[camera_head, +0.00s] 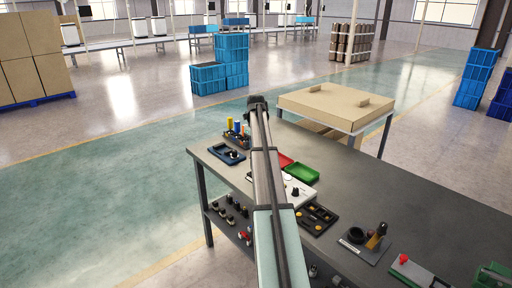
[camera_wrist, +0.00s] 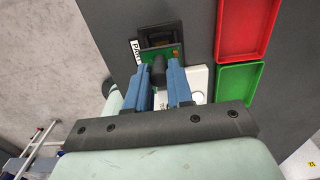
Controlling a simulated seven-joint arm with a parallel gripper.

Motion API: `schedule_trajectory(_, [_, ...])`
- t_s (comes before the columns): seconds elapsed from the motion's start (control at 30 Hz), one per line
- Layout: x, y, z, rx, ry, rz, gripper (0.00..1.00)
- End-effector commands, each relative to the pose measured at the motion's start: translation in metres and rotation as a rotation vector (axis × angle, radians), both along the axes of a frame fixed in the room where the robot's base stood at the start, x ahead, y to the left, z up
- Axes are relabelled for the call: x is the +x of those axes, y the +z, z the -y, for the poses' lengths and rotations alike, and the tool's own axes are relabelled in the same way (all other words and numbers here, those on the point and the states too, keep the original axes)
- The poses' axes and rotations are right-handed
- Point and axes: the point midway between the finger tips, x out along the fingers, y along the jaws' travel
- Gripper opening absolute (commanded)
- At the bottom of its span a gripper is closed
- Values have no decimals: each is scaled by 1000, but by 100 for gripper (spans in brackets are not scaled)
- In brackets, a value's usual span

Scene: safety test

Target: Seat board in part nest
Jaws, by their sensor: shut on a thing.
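The part nest (camera_wrist: 160,32), a dark block with a recess and a white label beside it, is at the top of the wrist view. My gripper (camera_wrist: 158,66) has two blue fingers reaching toward its near edge. The fingers are shut on the green board (camera_wrist: 178,50), which has an orange spot and a black cylindrical part (camera_wrist: 158,72) between the fingers. The fingers and black part hide much of the board. I cannot tell whether the board touches the nest. In the head view my arm hides the gripper and board.
A red tray (camera_wrist: 246,28) and a green tray (camera_wrist: 238,82) lie right of the nest. A white item (camera_wrist: 197,78) is close beside the right finger. In the head view, a black compartment tray (camera_head: 316,218) and a tool stand (camera_head: 366,244) are on the grey bench (camera_head: 425,200).

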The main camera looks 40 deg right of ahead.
Motion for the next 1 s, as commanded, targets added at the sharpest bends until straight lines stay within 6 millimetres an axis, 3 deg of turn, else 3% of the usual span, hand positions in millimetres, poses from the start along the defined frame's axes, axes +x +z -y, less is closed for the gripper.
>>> schedule_trajectory(0.6, [0, -44, 0, 0, 1, -1, 0])
schedule_trajectory(1.0, [0, -48, 0, 0, 1, 0, 0])
